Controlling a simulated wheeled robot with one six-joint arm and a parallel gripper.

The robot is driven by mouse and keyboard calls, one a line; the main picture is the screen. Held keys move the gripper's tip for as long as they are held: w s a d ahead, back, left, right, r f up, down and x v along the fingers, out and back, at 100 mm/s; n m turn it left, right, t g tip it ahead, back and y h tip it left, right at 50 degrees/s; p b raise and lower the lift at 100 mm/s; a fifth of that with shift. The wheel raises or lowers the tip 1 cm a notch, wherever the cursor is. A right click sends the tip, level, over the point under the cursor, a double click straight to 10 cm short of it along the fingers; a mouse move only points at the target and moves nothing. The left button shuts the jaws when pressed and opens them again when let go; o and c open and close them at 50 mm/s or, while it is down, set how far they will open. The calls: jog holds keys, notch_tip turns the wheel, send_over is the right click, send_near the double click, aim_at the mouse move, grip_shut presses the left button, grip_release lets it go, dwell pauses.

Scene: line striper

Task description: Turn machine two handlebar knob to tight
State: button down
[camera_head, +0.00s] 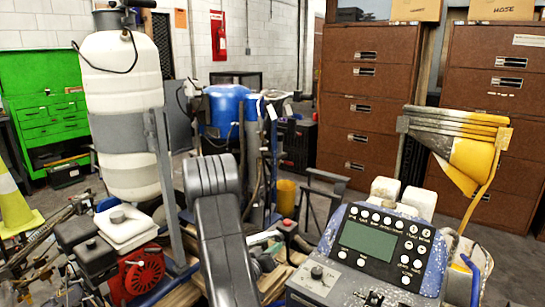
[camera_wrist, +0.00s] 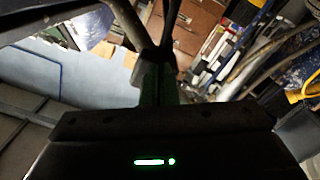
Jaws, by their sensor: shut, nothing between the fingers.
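A line striper's control panel (camera_head: 375,248) with a green-grey screen, several white buttons and a blue-speckled housing stands at the lower right of the head view. A small dark round knob (camera_head: 317,272) sits on the grey plate at its left; its setting cannot be read. Which machine is number two, and whether this is its handlebar knob, I cannot tell. My gripper (camera_wrist: 160,72) is shut and empty in the wrist view, its narrow dark fingers close to a dark bar (camera_wrist: 130,22). Contact with the bar cannot be told. The head view does not show my gripper; no knob is clear in the wrist view.
A white tank (camera_head: 122,90) and a red engine (camera_head: 137,275) stand at the left. A blue machine (camera_head: 228,108) stands behind my arm. A yellow-stained hopper (camera_head: 465,155) rises at the right. Brown cabinets (camera_head: 365,100) line the back. Hoses and bars crowd the wrist view.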

jog(key=shift+w+a+r, duration=0.1)
dwell(0.3)
jog(key=b+v, duration=0.1)
jog(key=v, duration=0.5)
jog(key=shift+f, duration=0.4)
